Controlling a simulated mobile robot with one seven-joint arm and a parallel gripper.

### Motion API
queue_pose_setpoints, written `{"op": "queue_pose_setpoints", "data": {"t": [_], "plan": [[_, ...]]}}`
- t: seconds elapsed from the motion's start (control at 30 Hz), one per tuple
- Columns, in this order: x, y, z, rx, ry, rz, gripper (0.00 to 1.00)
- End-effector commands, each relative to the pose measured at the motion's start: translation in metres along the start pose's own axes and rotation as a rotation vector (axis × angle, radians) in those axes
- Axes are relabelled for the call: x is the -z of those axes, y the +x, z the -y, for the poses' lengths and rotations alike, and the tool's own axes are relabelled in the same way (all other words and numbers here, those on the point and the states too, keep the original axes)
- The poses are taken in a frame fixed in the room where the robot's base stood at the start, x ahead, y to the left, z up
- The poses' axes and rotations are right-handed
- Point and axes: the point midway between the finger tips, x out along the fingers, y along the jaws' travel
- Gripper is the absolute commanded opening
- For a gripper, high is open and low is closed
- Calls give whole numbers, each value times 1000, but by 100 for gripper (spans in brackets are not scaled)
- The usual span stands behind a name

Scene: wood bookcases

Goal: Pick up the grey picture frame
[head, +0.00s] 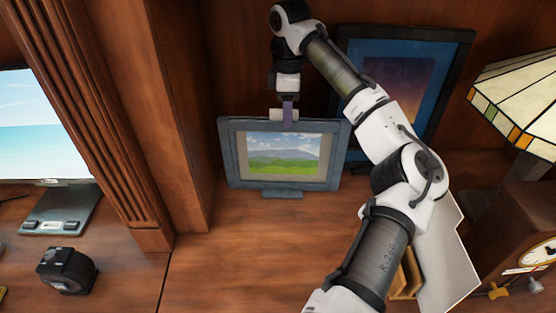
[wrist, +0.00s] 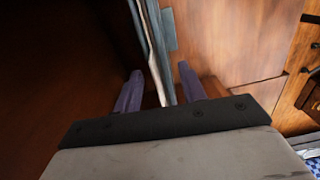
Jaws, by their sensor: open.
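The grey picture frame (head: 278,157), holding a green landscape picture, stands upright on the wooden surface near the back panel in the head view. My gripper (head: 288,114) is at the middle of its top edge, pointing down. In the wrist view the frame shows edge-on as a thin grey-blue strip (wrist: 156,45). My two purple fingers (wrist: 160,78) are open, one on each side of this strip. I cannot tell whether either finger touches it.
A larger dark blue frame (head: 427,62) stands behind, to the right, partly hidden by my arm. A stained-glass lamp (head: 515,95) and a wooden clock (head: 520,235) are at the right. A wooden upright (head: 180,100) is at the left.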

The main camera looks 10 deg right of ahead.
Motion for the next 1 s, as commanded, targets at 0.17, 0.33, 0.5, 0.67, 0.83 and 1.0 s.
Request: {"op": "queue_pose_setpoints", "data": {"t": [0.17, 0.33, 0.5, 0.67, 0.83, 1.0], "plan": [[6, 21, -3, 0, -3, -3, 41], [8, 44, -5, -3, 0, 1, 41], [9, 55, -5, -4, 0, -1, 41], [9, 55, -5, -4, 0, -1, 41], [9, 55, -5, -5, -1, -1, 21], [9, 55, -5, -5, -1, -1, 0]]}}
